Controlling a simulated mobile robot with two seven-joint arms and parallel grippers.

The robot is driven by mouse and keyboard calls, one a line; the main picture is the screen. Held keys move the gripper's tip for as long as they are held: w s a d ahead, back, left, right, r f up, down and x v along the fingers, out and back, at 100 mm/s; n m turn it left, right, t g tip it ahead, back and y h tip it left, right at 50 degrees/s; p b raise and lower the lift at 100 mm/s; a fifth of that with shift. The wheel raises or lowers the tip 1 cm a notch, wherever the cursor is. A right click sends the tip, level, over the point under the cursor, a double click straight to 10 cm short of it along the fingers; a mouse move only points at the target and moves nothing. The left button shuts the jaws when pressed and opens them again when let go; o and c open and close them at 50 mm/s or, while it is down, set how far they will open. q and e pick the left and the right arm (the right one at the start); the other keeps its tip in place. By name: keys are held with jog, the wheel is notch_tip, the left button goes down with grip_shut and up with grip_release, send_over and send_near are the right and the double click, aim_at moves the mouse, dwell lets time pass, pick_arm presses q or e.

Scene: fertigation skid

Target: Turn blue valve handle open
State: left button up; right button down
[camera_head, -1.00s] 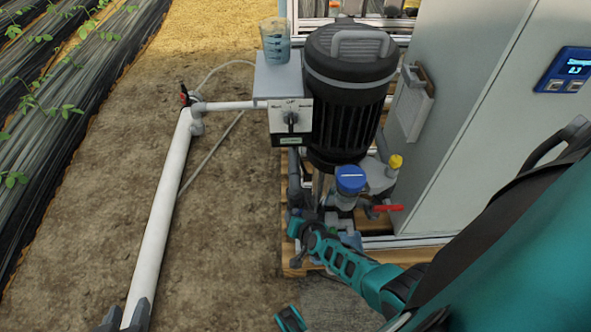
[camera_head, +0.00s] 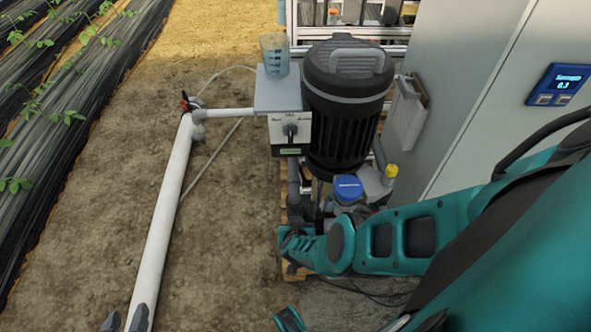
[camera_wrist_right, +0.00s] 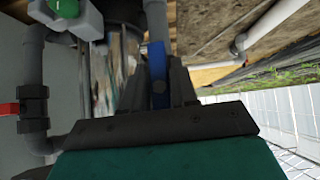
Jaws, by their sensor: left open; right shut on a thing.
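The blue valve handle (camera_wrist_right: 157,58) shows in the right wrist view as a narrow blue bar between the dark fingers of my right gripper (camera_wrist_right: 159,82), which is shut on it. In the head view my right arm covers the handle and the fingers; only the teal wrist shows, low in front of the pump. My left gripper (camera_head: 127,318) is at the bottom left of the head view, open, its two grey fingertips apart with the white pipe showing between them. How far the handle is turned cannot be told.
A black pump motor (camera_head: 346,105) stands behind my right wrist, beside a switch box (camera_head: 289,130) with a measuring cup (camera_head: 275,55) on top. A blue-capped device (camera_head: 348,188) is close to my arm. A red handle (camera_wrist_right: 9,109) sits left in the wrist view. A grey cabinet (camera_head: 462,95) stands right.

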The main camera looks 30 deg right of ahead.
pick_arm(q)
jog(key=shift+d, duration=0.1)
pick_arm(e)
jog(key=shift+d, duration=0.2)
jog(key=c, duration=1)
grip_release()
jog(key=shift+a, duration=0.1)
jog(key=shift+c, duration=0.2)
pick_arm(q)
jog(key=shift+r, duration=0.15)
pick_arm(e)
jog(key=shift+a+r, duration=0.1)
